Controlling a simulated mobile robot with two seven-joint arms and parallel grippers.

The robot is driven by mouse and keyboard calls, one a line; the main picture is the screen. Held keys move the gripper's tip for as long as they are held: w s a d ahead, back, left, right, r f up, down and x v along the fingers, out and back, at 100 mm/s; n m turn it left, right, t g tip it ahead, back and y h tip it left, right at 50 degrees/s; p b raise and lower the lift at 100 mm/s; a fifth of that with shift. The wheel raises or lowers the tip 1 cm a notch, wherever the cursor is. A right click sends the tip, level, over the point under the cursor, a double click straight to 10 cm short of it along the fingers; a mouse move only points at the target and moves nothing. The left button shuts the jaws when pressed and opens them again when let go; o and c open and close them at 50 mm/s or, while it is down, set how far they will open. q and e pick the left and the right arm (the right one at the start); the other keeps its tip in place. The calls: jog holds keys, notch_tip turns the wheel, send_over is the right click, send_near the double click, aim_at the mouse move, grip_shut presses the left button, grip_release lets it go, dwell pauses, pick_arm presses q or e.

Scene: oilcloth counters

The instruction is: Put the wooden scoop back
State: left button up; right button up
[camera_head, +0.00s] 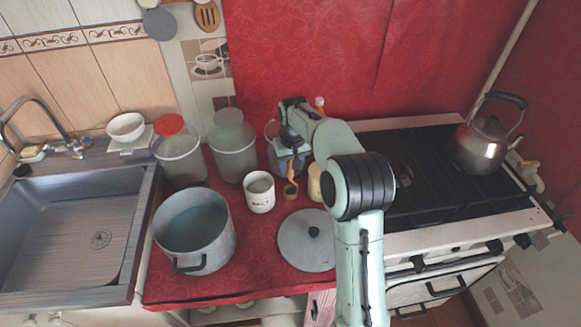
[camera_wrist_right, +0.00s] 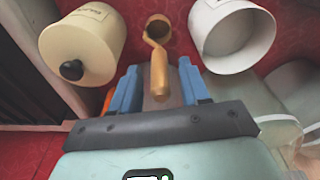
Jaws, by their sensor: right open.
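The wooden scoop (camera_head: 291,188) is on the red counter between the white lettered pot (camera_head: 259,191) and the cream canister (camera_head: 314,182). In the right wrist view its round bowl (camera_wrist_right: 158,30) is at the top and its handle runs down between the fingers. My right gripper (camera_head: 289,168) is above and behind it in the head view; the blue fingers (camera_wrist_right: 160,88) are open, one on each side of the handle. I cannot tell whether they touch it. My left gripper is out of view.
A large grey pot (camera_head: 194,231) and a grey lid (camera_head: 306,241) are at the counter's front. Jars (camera_head: 180,155) (camera_head: 233,147) stand at the back. The cream canister (camera_wrist_right: 82,45) and white pot (camera_wrist_right: 230,36) flank the gripper closely. A kettle (camera_head: 487,144) is on the stove.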

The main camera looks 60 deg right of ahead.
notch_tip(320, 180, up, 10)
jog(key=s+p, duration=0.1)
jog(key=shift+a+r, duration=0.15)
jog(key=shift+a, duration=0.25)
dwell(0.4)
